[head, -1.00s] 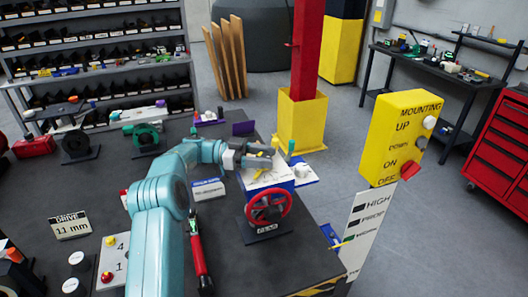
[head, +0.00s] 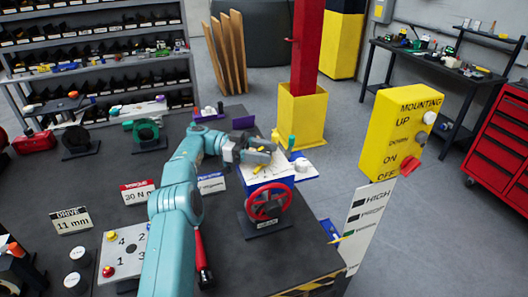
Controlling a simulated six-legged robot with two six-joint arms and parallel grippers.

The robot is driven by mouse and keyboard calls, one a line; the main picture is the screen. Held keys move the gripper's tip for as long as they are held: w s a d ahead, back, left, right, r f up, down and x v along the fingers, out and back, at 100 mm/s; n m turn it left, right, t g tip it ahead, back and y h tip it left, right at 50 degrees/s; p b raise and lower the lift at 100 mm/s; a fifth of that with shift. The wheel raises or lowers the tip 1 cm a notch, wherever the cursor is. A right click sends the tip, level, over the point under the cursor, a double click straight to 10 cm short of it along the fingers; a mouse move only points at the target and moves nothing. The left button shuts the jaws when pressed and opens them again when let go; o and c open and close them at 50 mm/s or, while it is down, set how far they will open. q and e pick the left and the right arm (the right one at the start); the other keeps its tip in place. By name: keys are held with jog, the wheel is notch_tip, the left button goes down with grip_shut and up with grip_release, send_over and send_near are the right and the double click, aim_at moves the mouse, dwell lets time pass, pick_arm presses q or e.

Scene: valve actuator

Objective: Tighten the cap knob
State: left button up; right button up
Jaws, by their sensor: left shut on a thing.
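The actuator unit is a blue box with a white top (head: 285,166), standing near the right edge of the dark bench. My left gripper (head: 268,150) reaches in from the left, low over this white top. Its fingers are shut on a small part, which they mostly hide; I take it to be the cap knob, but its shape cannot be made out. A yellow part (head: 275,135) and a green upright part (head: 291,143) stand just beyond the fingertips. My right gripper is not in view.
A red handwheel (head: 268,203) stands in front of the unit. A red-framed sign (head: 138,191) and a numbered button panel (head: 122,250) lie to the left. A yellow control box (head: 400,135) rises at the right. A red post in a yellow base (head: 302,115) stands behind.

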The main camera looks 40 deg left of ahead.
pick_arm(q)
jog(key=o, duration=1)
jog(key=shift+c, duration=0.2)
jog(key=shift+t, duration=0.3)
